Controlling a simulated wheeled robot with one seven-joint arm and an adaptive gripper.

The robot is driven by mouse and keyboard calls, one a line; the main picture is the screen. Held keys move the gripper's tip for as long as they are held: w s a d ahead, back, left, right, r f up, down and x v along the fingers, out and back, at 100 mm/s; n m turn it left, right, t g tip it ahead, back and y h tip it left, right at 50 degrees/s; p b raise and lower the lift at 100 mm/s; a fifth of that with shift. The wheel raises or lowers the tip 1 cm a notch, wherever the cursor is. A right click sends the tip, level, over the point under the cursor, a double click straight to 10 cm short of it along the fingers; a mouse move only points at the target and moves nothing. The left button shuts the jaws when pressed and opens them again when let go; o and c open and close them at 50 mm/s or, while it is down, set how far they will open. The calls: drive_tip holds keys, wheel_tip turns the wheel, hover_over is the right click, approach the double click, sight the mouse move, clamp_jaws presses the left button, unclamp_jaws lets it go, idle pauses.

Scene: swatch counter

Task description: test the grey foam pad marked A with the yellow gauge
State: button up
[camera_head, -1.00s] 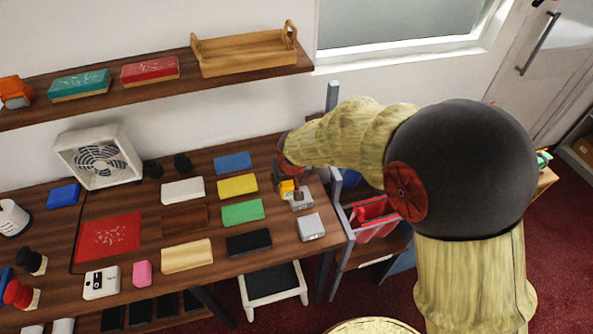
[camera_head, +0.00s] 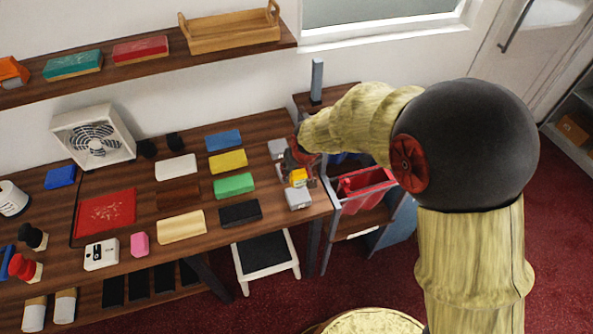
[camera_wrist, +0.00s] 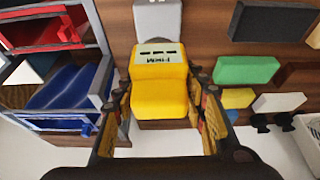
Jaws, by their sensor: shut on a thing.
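My gripper (camera_wrist: 160,100) is shut on the yellow gauge (camera_wrist: 158,95), with a finger on each side. The gauge's pale display carries dark marks, seemingly the word FIRM upside down. In the head view the gauge (camera_head: 298,177) is over the right end of the counter, just behind the front grey pad (camera_head: 298,200). That pad also shows beyond the gauge in the wrist view (camera_wrist: 157,20), partly hidden by it; I cannot tell whether they touch. Another grey pad (camera_head: 277,148) lies behind, and a third (camera_head: 283,171) is partly hidden by my gripper. No letter is readable on any pad.
Black (camera_head: 240,213), green (camera_head: 234,186), yellow (camera_head: 228,161) and blue (camera_head: 223,140) blocks lie left of the grey pads. A rack with a red bin (camera_head: 365,184) stands right of the counter's end. A shelf (camera_head: 140,70) runs above.

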sight(296, 190)
drive_tip(key=shift+f+b, duration=1.9)
drive_tip(key=shift+f, duration=1.05)
drive_tip(key=shift+f+b, duration=0.3)
drive_tip(key=shift+f, duration=0.2)
drive_tip(key=shift+r+p, duration=2.3)
drive_tip(key=shift+r, duration=1.25)
drive_tip(key=shift+r, duration=0.1)
